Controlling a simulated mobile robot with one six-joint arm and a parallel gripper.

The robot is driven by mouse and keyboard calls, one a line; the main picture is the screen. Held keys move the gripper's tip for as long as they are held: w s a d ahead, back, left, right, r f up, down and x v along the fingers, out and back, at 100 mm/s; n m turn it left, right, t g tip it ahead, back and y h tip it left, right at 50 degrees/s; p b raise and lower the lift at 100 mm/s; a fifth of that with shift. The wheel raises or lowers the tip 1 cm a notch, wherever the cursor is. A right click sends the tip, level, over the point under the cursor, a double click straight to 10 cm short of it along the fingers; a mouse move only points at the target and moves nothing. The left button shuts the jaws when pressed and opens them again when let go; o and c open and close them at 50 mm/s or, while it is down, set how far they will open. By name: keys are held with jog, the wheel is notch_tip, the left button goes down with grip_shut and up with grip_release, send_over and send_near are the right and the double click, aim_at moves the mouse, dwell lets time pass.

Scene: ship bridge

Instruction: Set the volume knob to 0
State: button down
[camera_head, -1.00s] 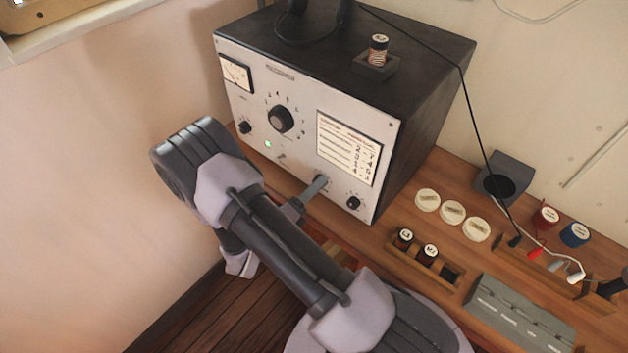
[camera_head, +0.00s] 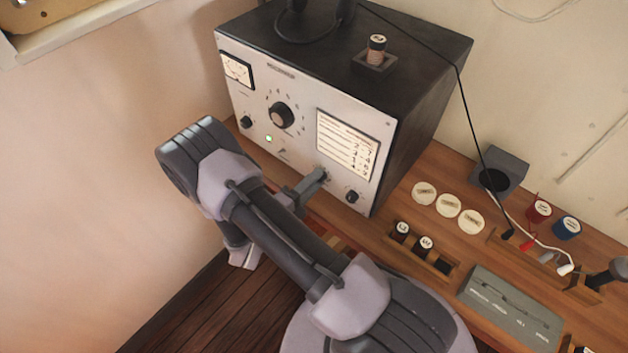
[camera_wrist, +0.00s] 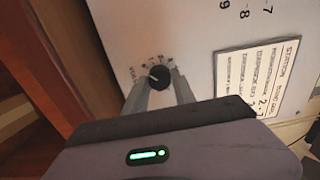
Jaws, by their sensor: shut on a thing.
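My gripper (camera_wrist: 159,92) is shut on a small round black knob (camera_wrist: 159,76) on the pale front panel of a radio set, one finger on each side. The knob has a pale pointer mark and a ring of tiny figures I cannot read. A blurred label beside it seems to read volume. In the head view my gripper (camera_head: 318,178) reaches the lower panel below the printed card, and its fingers hide most of this knob.
White discs (camera_head: 448,205) and a grey box (camera_head: 512,308) lie on the wooden desk.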

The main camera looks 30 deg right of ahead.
jog(key=c, duration=1)
grip_release()
jog(key=shift+c, duration=0.2)
jog(key=shift+a, duration=0.1)
jog(key=v, duration=1.7)
